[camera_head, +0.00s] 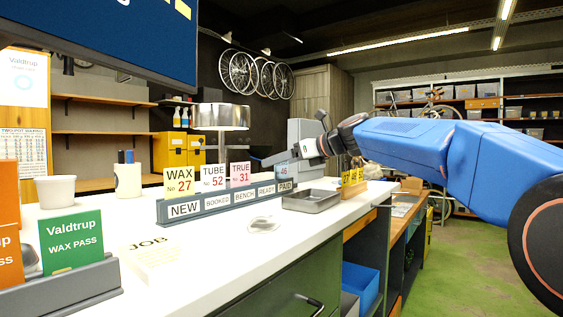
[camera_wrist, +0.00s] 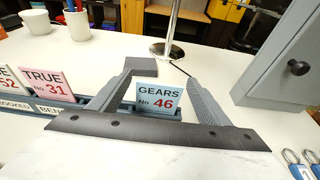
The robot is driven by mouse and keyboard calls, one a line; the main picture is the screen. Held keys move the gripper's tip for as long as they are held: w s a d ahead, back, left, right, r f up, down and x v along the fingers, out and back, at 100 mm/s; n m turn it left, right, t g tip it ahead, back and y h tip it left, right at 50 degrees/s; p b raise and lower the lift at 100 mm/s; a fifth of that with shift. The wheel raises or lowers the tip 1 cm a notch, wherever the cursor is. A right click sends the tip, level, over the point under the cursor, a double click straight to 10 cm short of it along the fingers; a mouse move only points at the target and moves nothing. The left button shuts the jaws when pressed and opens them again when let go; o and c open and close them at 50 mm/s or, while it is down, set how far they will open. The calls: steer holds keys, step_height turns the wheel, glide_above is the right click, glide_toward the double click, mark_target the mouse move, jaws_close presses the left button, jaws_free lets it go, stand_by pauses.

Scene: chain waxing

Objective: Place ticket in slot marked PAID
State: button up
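A pale blue ticket reading GEARS No 46 (camera_wrist: 158,101) stands upright between my gripper's fingers (camera_wrist: 165,80) in the wrist view. Gaps show between the ticket and both fingers, so my gripper is open around it. In the head view the ticket (camera_head: 282,170) stands above the PAID label (camera_head: 285,186) at the right end of the grey slot rack (camera_head: 215,207). My gripper (camera_head: 280,157) is right over that end and partly covers the ticket. In the wrist view, the ticket's lower edge meets the rack, and the slot label there is hidden.
WAX 27 (camera_head: 178,182), TUBE 52 (camera_head: 213,177) and TRUE 31 (camera_head: 240,174) stand along the rack. A lamp (camera_head: 220,117) and a grey cabinet (camera_wrist: 285,65) stand close behind.

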steer(key=shift+r, duration=0.2)
steer(key=v, duration=1.2)
